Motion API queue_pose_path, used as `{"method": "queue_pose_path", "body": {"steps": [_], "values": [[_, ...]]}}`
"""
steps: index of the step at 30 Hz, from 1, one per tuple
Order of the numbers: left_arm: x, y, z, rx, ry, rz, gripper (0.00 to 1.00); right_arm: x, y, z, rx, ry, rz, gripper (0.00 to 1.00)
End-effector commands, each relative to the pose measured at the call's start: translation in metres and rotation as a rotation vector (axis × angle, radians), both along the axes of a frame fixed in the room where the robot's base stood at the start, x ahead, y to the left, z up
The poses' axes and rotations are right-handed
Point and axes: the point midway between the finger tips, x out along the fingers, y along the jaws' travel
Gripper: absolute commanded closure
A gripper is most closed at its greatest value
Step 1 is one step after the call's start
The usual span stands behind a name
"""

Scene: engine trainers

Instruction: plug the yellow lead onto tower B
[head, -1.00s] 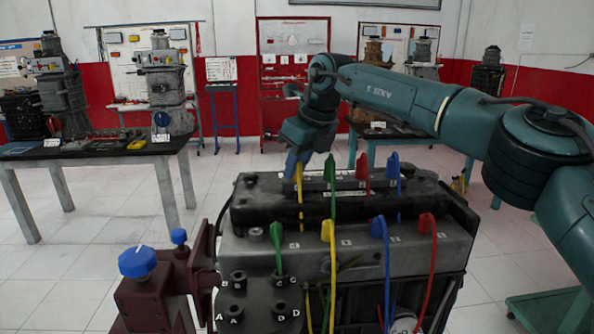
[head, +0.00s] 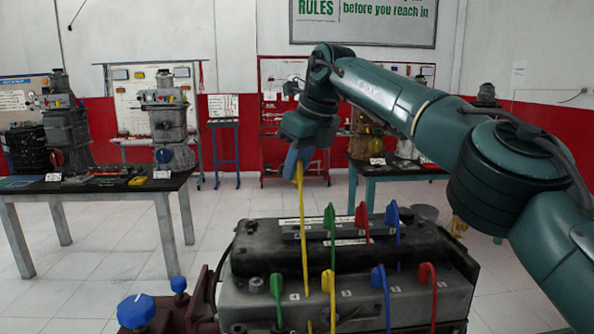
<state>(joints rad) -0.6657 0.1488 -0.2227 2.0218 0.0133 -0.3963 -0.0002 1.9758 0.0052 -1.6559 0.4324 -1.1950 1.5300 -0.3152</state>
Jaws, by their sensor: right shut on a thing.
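My right gripper (head: 297,163) is shut on the yellow lead (head: 303,215), at its top end. It holds that end above the engine block (head: 350,297). The lead hangs down in front of the black cover on top of the engine. A yellow boot (head: 328,284) sits in the engine's front row, between a green boot and a blue boot. The lettered towers, tower B among them, are below the lower edge of the view now. My left gripper is not in view.
Green (head: 329,216), red (head: 362,215) and blue (head: 392,214) boots stand upright along the engine's top, close to the held lead. Blue knobs (head: 136,310) are at the front left. A table with engine parts (head: 95,188) stands at the back left.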

Motion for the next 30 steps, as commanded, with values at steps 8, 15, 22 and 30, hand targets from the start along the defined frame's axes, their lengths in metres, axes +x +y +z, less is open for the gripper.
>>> {"method": "queue_pose_path", "body": {"steps": [8, 15, 22, 30], "values": [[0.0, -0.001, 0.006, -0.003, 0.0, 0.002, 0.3, 0.0, 0.0, 0.001, 0.0, 0.002, 0.002, 1.0], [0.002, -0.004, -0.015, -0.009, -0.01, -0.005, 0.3, -0.01, 0.007, -0.007, 0.002, -0.002, 0.003, 1.0], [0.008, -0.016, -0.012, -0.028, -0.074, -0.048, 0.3, -0.031, 0.019, -0.005, 0.0, -0.003, 0.001, 1.0], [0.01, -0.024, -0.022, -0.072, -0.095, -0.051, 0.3, -0.054, 0.032, -0.005, 0.0, -0.002, 0.001, 1.0]]}}
